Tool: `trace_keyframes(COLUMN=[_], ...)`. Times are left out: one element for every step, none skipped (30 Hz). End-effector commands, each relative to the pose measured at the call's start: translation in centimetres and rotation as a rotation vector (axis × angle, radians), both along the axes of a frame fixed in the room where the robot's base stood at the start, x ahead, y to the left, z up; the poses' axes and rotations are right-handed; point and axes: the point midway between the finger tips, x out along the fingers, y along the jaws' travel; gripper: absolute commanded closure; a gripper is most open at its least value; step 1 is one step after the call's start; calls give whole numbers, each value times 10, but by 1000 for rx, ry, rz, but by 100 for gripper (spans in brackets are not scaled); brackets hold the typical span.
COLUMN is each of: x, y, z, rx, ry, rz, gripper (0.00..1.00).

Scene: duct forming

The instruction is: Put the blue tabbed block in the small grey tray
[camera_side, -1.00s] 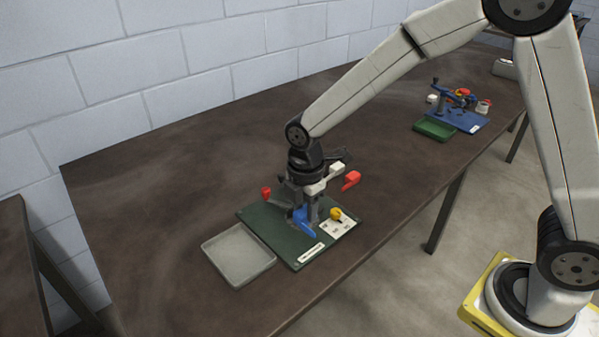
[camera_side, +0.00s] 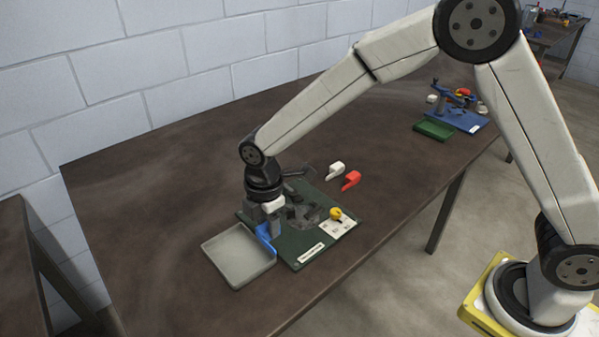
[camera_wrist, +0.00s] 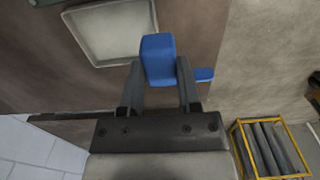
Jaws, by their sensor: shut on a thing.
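The blue tabbed block (camera_side: 264,234) is between the fingers of my gripper (camera_side: 262,222), which is shut on it. In the side view it hangs at the left edge of the green board, beside the small grey tray's right rim. In the wrist view the blue block (camera_wrist: 158,58) is gripped between both fingertips, with its tab out to the right. The small grey tray (camera_side: 235,258) lies on the table left of the green board and looks empty. The tray also shows in the wrist view (camera_wrist: 105,30), behind and left of the block.
The green board (camera_side: 310,240) carries a dark fixture and a yellow knob (camera_side: 335,213) on a white plate. A white piece (camera_side: 335,170) and a red piece (camera_side: 351,181) lie behind it. A blue board with a green tray (camera_side: 435,130) stands farther right.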

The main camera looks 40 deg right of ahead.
Motion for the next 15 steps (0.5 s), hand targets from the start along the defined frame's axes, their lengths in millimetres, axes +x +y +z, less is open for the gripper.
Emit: trace_keyframes(x=[7, 11, 15, 19, 22, 27, 30, 34, 38, 41, 45, 49, 52, 55, 59], y=[2, 3, 5, 6, 7, 9, 10, 11, 13, 14, 15, 16, 17, 18, 19], z=[-4, -6, -8, -10, -11, -13, -15, -17, -19, -20, -22, -23, -25, -27, -30], rx=[0, 0, 0, 0, 0, 0, 0, 0, 0, 0, 0, 0, 0, 0, 0], ry=[0, 0, 0, 1, 0, 1, 0, 0, 0, 0, 0, 0, 1, 0, 1], rz=[0, 0, 0, 0, 0, 0, 0, 0, 0, 0, 0, 0, -1, -1, -1], gripper=[100, 100, 100, 100, 100, 100, 100, 100, 100, 100, 100, 100, 100, 100, 100])
